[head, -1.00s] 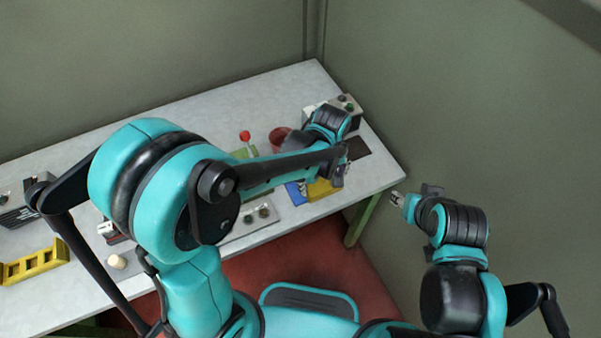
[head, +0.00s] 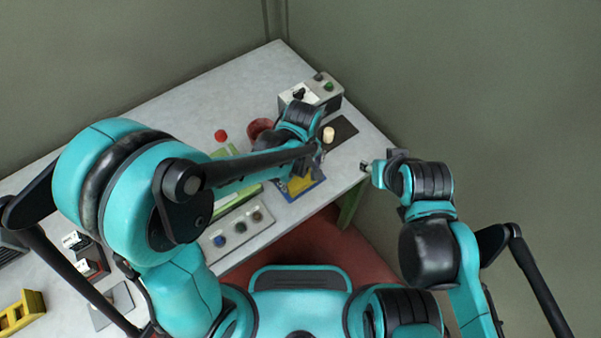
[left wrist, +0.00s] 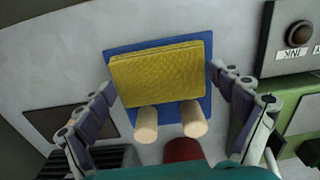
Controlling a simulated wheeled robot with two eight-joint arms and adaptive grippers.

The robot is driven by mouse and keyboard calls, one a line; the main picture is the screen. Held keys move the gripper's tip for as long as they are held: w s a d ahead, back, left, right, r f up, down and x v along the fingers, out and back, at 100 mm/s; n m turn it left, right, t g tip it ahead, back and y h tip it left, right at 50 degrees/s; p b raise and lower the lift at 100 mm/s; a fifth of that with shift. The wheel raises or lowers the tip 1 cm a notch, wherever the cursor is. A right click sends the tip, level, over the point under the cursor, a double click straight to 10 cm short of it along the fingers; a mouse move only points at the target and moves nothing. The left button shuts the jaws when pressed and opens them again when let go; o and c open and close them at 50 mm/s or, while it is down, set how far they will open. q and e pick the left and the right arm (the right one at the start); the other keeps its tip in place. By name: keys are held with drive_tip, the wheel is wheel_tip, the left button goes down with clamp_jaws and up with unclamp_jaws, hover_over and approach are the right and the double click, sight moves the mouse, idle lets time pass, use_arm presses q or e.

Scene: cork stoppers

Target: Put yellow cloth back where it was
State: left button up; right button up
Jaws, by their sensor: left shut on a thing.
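The yellow cloth (left wrist: 162,72) is a flat, thick rectangle over a blue mat (left wrist: 197,107), whose edges show around it in the left wrist view. In the head view the cloth (head: 303,184) and mat (head: 286,192) show near the table's front edge. My left gripper (left wrist: 163,90) has its fingers at the cloth's two sides and is shut on it; in the head view the gripper (head: 318,157) is partly hidden by its own arm. Whether the cloth touches the mat is unclear. My right gripper (head: 368,168) is beyond the table's right edge, its jaws too small to read.
Two cork stoppers (left wrist: 146,124) (left wrist: 193,120) stand close by the cloth. One pale stopper (head: 328,134) shows near a dark mat (head: 343,128). A red cup (head: 259,130), a control box (head: 312,92) and a knob panel (head: 240,228) are around. The back of the table is clear.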

use_arm(q)
drive_tip(key=o, duration=1.2)
drive_tip(key=shift+w+f, duration=0.1)
drive_tip(key=shift+f, duration=0.1)
drive_tip(key=shift+a, duration=0.1)
drive_tip(key=shift+r, duration=0.1)
